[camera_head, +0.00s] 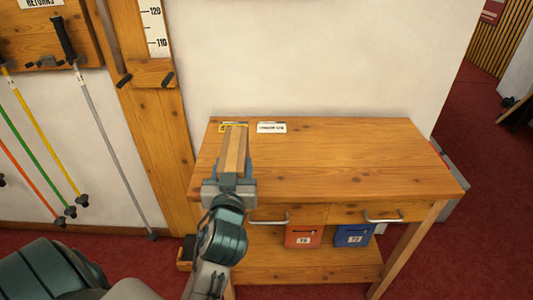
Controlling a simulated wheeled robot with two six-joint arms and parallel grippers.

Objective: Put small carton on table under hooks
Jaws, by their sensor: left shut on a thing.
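My left gripper (234,176) is shut on the small carton (235,148), a narrow brown box with a lighter strip along it. The carton is in front of the left back part of the wooden table (340,155). I cannot tell whether it touches the tabletop. The gripper hides the carton's near end. Dark hooks (167,79) stick out of the wooden wall board on the left, beside a measuring scale. My right gripper is not in view.
A white label (271,127) and a partly covered yellow label (231,124) are at the table's back edge. The table's middle and right are clear. Red (304,236) and blue (353,235) boxes stand on the lower shelf. Poles (105,140) hang at left.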

